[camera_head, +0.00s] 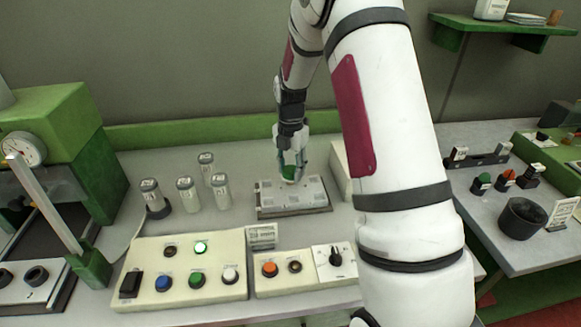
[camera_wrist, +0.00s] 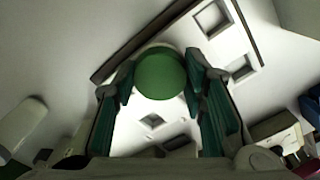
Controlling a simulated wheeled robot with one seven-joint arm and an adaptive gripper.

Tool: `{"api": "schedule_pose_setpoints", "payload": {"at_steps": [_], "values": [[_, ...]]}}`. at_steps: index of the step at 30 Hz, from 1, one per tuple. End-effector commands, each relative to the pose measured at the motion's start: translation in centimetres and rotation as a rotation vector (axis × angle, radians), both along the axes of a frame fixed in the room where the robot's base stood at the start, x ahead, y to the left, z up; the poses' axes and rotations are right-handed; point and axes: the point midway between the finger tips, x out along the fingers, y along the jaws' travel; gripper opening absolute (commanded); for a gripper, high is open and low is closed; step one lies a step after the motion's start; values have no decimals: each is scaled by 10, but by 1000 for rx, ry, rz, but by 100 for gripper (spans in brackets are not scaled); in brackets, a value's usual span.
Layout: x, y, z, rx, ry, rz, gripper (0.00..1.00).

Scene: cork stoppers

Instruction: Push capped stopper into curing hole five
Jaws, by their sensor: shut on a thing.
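A stopper with a green cap (camera_wrist: 160,74) is between the fingers of my gripper (camera_wrist: 163,82) in the wrist view. The gripper is shut on it. The cap hides the stopper's lower part and the surface beneath it. In the head view, the green cap (camera_head: 289,173) shows low between the fingers of my gripper (camera_head: 290,170), over the back part of the curing block (camera_head: 292,205). The block is pale, with square holes, several of them visible in the wrist view (camera_wrist: 205,62). I cannot tell whether the stopper is in a hole or above it.
Several pale cylinders (camera_head: 220,190) stand left of the block. Button panels (camera_head: 180,282) lie in front. A green press (camera_head: 60,140) stands far left. On the right table are a black cup (camera_head: 521,219) and several capped stoppers (camera_head: 505,180).

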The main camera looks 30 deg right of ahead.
Motion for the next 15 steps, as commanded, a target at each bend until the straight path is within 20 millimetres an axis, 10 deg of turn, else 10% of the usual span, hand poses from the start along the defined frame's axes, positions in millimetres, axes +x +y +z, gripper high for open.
{"api": "schedule_pose_setpoints", "payload": {"at_steps": [15], "values": [[0,0,-7,0,0,1,24]]}}
